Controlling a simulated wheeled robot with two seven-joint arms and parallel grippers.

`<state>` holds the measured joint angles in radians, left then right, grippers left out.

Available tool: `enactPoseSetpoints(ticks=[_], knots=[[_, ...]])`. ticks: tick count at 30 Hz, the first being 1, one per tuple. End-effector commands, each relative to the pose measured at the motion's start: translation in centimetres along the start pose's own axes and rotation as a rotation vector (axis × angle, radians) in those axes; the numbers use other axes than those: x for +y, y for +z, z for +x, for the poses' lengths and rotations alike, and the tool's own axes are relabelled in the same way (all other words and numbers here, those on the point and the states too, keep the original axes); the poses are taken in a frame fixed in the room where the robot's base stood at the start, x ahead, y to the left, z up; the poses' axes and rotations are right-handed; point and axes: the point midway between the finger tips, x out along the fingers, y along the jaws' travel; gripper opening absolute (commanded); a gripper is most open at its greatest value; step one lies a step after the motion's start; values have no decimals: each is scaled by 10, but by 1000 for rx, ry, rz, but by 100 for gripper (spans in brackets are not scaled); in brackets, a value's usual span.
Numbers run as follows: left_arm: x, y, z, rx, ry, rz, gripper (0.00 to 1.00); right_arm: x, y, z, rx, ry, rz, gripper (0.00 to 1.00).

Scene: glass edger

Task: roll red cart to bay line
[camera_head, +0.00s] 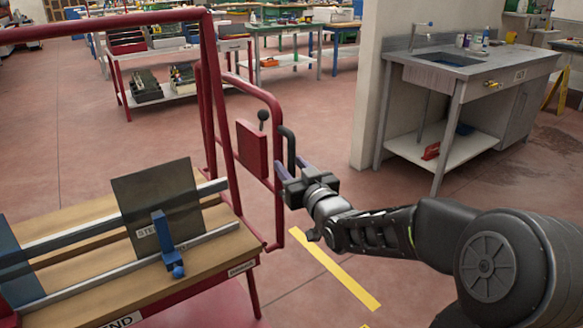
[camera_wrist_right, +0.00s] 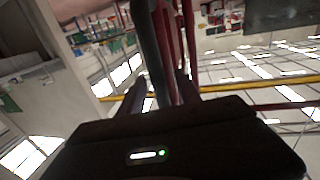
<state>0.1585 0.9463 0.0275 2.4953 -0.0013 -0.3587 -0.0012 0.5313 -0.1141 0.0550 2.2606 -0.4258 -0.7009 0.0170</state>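The red cart (camera_head: 211,120) stands at the left, with a tubular frame and a wooden deck (camera_head: 200,270). A black handle (camera_head: 290,145) is fixed on the cart's right side. My right gripper (camera_head: 294,173) is at the lower part of this handle, its fingers spread on either side. In the right wrist view the handle (camera_wrist_right: 153,40) passes between the fingers, which look apart; contact is unclear. A yellow floor line (camera_head: 335,270) lies right of the cart. My left gripper is not in view.
A sink bench (camera_head: 460,80) stands at the right beside a pale wall end (camera_head: 385,80). Work tables with a lower shelf (camera_head: 175,90) stand at the back. The reddish floor between cart and sink is clear.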

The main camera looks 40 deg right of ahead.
Motion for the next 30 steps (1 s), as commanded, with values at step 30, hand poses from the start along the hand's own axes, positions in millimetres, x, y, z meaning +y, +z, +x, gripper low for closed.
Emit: enactPoseSetpoints(ticks=[30], knots=[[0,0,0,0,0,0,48,0,0,0,-1,0,0,0]])
